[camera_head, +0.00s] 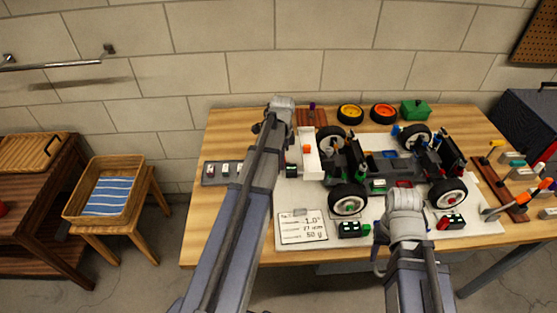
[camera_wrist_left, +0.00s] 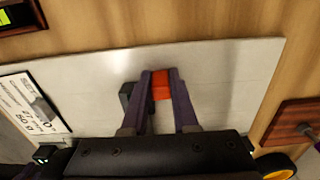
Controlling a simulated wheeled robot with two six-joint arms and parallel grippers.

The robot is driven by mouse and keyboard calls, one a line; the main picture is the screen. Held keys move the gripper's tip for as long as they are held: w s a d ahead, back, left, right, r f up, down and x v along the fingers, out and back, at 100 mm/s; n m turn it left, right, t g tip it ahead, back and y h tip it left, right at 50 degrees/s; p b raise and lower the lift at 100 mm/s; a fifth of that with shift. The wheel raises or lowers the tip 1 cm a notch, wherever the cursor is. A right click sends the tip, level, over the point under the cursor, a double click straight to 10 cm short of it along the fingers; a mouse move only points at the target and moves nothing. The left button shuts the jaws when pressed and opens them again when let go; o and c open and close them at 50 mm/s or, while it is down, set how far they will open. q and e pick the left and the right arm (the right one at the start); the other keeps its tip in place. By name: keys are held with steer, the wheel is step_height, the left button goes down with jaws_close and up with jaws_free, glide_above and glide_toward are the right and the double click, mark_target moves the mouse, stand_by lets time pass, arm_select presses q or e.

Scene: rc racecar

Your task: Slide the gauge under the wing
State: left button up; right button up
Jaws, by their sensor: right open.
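The orange block (camera_wrist_left: 161,86), which I take to be the gauge, fills the gap between the fingers of my left gripper (camera_wrist_left: 161,76), above the pale mat. An orange block (camera_head: 306,149) also shows in the head view, in front of the white plate at the car's left end, likely the wing (camera_head: 309,168). The head view hides my left fingertips behind the wrist, so the gap to the wing is unclear. The wing cannot be made out in the left wrist view. My right gripper (camera_head: 405,202) is open at the mat's front, near the car's right front wheel.
The racecar (camera_head: 378,184) stands on the mat (camera_head: 384,219). A readout card (camera_head: 302,227) and small dark devices (camera_head: 354,229) lie in front. Spare wheels (camera_head: 350,113) and a green box (camera_head: 415,109) stand behind. Tools sit on a rack (camera_head: 512,205) at right.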

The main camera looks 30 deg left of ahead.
arm_select(q)
steer(key=o, duration=0.5)
steer(key=shift+w+d, duration=0.1)
steer(key=shift+d, duration=0.15)
step_height(320, 180, up, 8)
steer(key=p, duration=0.8)
steer(key=shift+a, duration=0.1)
steer(key=shift+f, duration=0.15)
